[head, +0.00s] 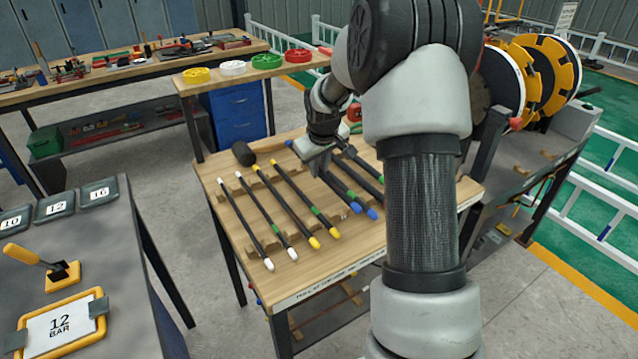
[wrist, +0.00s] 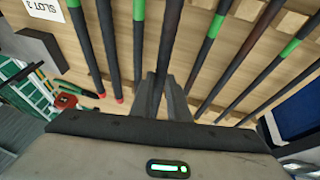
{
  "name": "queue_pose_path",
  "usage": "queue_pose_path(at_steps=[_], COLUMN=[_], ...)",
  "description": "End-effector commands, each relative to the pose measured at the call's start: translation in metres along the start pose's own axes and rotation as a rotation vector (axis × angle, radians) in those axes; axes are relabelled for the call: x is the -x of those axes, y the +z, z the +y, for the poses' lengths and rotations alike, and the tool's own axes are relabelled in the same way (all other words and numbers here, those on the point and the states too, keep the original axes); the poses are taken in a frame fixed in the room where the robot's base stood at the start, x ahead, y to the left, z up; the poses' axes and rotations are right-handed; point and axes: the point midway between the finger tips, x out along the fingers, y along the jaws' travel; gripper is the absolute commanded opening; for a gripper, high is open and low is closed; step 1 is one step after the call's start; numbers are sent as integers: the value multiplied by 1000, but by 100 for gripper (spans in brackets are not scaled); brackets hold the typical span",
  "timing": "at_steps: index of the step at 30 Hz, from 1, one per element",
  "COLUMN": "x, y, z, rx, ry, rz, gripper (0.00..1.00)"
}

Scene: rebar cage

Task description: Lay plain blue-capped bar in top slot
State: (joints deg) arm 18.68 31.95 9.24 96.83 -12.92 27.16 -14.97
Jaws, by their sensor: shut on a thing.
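My gripper (head: 319,178) reaches down over the workbench among the bars; the wrist view also shows it (wrist: 163,88). It is shut on a plain dark bar (wrist: 168,45), with no green band showing on it. No top slot is recognisable.
White-capped (head: 269,264) and yellow-capped (head: 314,243) bars lie to the left on notched wood. A black mallet head (head: 243,153) sits at the far left corner.

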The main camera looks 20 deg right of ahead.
Motion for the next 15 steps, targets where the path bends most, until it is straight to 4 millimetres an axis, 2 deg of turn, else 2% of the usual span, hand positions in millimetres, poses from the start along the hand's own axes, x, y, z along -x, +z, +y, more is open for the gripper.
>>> queue_pose_path(at_steps=[5,12,15], x=[-11,-40,-42], y=[2,14,15], z=[-2,-8,-8], rx=[-1,1,1], ry=[2,2,3], rz=[6,6,8], gripper=[0,0,0])
